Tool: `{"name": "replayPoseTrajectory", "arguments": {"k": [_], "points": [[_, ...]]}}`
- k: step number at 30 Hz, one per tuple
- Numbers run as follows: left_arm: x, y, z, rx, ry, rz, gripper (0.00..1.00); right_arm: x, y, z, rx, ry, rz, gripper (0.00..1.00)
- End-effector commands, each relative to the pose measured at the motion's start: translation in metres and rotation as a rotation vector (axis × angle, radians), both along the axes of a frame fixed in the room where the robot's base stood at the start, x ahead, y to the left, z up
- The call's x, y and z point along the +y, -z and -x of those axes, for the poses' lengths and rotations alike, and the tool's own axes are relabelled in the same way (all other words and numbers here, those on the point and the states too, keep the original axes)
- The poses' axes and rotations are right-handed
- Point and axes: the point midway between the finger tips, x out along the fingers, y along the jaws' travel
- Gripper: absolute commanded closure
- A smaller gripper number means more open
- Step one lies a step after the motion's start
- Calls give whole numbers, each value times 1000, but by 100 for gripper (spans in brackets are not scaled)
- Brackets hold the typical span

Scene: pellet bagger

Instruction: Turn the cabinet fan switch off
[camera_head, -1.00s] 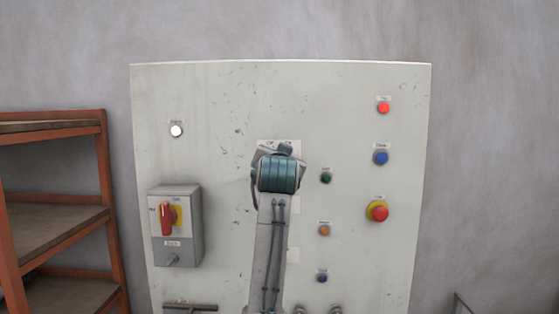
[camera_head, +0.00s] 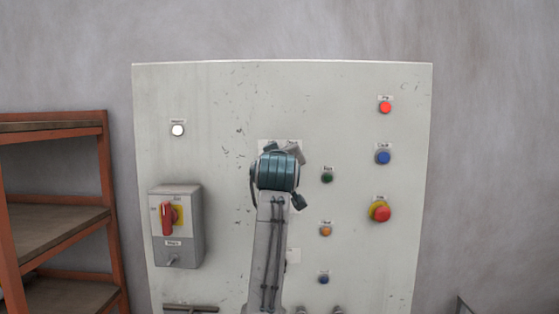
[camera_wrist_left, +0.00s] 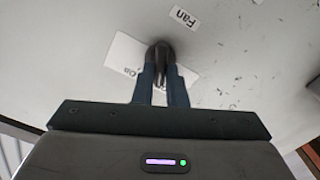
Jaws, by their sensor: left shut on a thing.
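The fan switch (camera_wrist_left: 160,52) is a small dark knob on a white plate (camera_wrist_left: 124,52), with a "Fan" label (camera_wrist_left: 184,17) beside it in the left wrist view. My left gripper (camera_wrist_left: 161,76) is shut on the knob, one dark finger on each side of it. The plate and label look tilted in this view. In the head view my left wrist hides the switch and my fingers in the middle of the cabinet front (camera_head: 215,90); only part of the white plate shows above the wrist. My right gripper is not in view.
A grey box with a red rotary handle (camera_head: 168,218) sticks out at the cabinet's left. Small buttons sit right of my arm, including a green one (camera_head: 327,177) close by. A red mushroom button (camera_head: 381,212) is farther right. An orange shelf (camera_head: 105,180) stands at the left.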

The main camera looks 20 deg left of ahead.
Motion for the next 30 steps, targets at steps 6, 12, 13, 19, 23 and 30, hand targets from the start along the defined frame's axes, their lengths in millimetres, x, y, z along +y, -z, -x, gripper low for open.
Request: {"name": "replayPoseTrajectory", "arguments": {"k": [6,12,13,19,23,30], "points": [[1,-1,0,-22,0,68,100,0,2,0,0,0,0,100],[1,-1,0,-28,0,90,100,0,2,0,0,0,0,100],[1,-1,0,-28,0,91,100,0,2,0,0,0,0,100],[1,-1,0,-29,0,93,100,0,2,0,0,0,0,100],[1,-1,1,-30,0,91,86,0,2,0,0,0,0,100],[1,-1,0,-28,0,91,66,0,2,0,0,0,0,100]]}}
